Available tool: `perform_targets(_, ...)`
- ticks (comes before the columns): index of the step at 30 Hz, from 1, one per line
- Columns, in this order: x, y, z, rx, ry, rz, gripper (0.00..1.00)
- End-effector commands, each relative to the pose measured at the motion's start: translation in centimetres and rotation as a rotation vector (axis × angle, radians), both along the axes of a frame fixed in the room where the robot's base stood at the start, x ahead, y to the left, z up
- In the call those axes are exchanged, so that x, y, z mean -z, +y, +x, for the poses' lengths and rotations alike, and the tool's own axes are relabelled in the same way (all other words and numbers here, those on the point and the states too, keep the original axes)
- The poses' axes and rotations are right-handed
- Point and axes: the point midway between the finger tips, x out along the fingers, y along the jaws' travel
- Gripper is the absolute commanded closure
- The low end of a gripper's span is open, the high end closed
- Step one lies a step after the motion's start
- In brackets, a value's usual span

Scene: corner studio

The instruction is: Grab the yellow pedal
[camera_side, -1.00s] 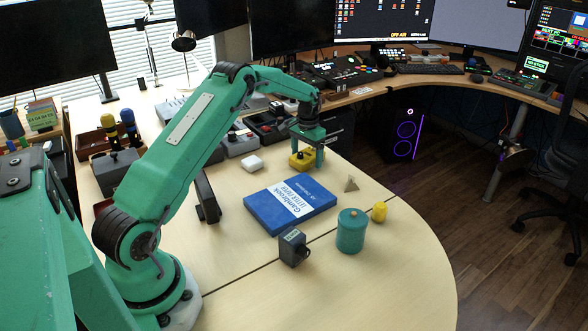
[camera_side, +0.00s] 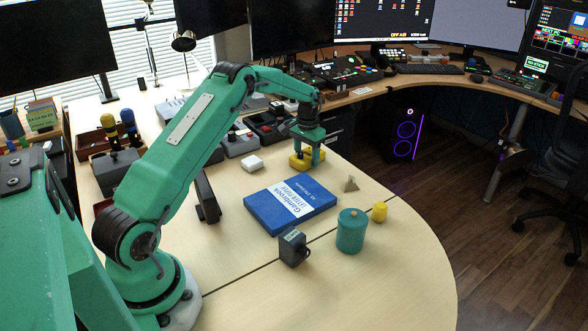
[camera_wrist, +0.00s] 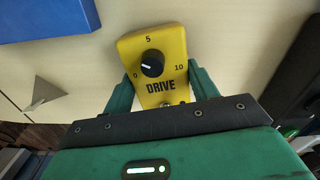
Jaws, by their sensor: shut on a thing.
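The yellow pedal (camera_side: 301,160) is at the desk's far edge in the side view, behind the blue box. In the wrist view the pedal (camera_wrist: 172,45) shows its black knob, the numbers 0, 5 and 10 and the word DRIVE. My gripper (camera_side: 308,155) is over it, pointing down. In the wrist view the green fingers of my gripper (camera_wrist: 162,88) lie along its two sides, shut on it. The pedal seems to be at desk height; I cannot tell whether it touches the desk.
A blue paper box (camera_side: 262,212) lies in front of the pedal, with a small grey pyramid (camera_side: 351,184) to its right. A white block (camera_side: 251,162) is to the left. A teal canister (camera_side: 350,232) and a yellow cylinder (camera_side: 380,212) stand at the front right.

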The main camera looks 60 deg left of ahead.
Motion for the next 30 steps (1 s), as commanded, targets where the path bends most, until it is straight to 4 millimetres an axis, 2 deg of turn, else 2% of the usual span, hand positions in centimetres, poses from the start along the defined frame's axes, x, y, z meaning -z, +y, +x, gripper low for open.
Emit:
perform_targets(8,-0.9,0.0,0.1,0.000,-0.003,0.002,0.73)
perform_targets(17,-4.5,-0.1,0.1,0.001,-0.003,0.002,0.73)
perform_targets(30,-8.8,-7.7,-0.7,0.004,-0.003,0.001,0.73)
